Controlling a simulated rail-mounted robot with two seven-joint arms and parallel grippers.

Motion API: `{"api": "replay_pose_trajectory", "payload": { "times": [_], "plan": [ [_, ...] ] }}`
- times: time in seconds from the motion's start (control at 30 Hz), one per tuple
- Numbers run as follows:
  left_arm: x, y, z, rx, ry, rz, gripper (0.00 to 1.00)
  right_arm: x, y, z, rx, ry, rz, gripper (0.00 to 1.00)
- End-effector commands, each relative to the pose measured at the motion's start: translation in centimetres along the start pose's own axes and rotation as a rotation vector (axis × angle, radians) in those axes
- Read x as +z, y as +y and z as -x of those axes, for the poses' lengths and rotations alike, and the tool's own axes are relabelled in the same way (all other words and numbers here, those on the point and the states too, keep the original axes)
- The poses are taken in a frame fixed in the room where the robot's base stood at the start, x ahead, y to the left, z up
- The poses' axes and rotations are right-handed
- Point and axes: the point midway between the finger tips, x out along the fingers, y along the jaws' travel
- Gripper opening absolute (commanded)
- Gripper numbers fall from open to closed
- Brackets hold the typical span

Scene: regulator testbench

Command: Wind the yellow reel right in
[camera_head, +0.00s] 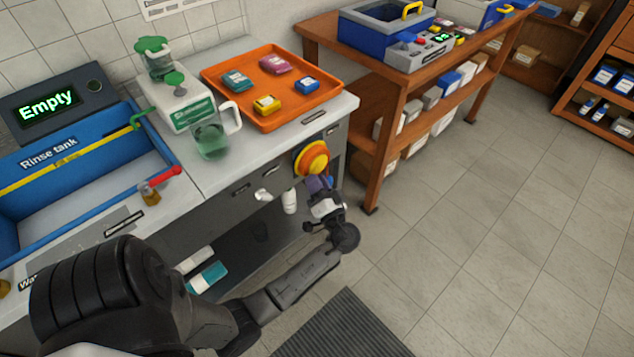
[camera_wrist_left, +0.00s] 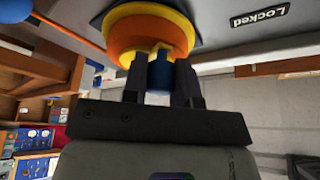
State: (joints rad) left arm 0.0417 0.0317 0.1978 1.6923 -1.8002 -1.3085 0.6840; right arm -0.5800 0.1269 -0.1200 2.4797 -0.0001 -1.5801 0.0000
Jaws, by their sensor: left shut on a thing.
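The yellow reel (camera_head: 311,158) is mounted on the front of the grey bench near its right end, with an orange band around it. It also shows in the left wrist view (camera_wrist_left: 122,50), with a blue part (camera_wrist_left: 160,72) standing out from it. My left gripper (camera_head: 318,184) is at the reel's front. In the left wrist view its two dark fingers (camera_wrist_left: 160,82) are shut on the blue part. An orange line (camera_wrist_left: 70,33) runs from the reel to a blue ball (camera_wrist_left: 14,10). My right gripper is not in view.
A label reading "Locked" (camera_wrist_left: 258,19) is beside the reel. An orange tray (camera_head: 235,85) with several coloured boxes, a green jug (camera_head: 211,140) and the rinse tank (camera_head: 60,185) are on the bench. A wooden shelf (camera_head: 395,85) stands right; floor is clear.

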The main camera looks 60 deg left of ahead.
Motion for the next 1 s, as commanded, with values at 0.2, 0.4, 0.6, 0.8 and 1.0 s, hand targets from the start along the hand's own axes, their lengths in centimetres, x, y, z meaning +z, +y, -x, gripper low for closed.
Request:
{"api": "replay_pose_trajectory", "payload": {
  "times": [0.2,0.4,0.6,0.8,1.0],
  "plan": [
    [-0.1,-0.2,0.0,0.007,0.000,-0.016,0.03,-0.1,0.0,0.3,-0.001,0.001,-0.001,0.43],
    [-0.3,-0.7,-0.1,0.044,-0.001,-0.105,0.03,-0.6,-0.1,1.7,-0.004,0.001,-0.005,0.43],
    [-0.7,-1.3,-0.3,0.098,-0.001,-0.235,0.03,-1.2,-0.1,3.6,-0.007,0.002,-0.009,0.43],
    [-0.9,-1.6,-0.4,0.146,-0.002,-0.351,0.03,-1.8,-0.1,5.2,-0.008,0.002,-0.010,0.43],
    [-1.1,-1.8,-0.4,0.181,-0.001,-0.435,0.03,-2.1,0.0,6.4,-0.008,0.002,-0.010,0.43]
  ]
}}
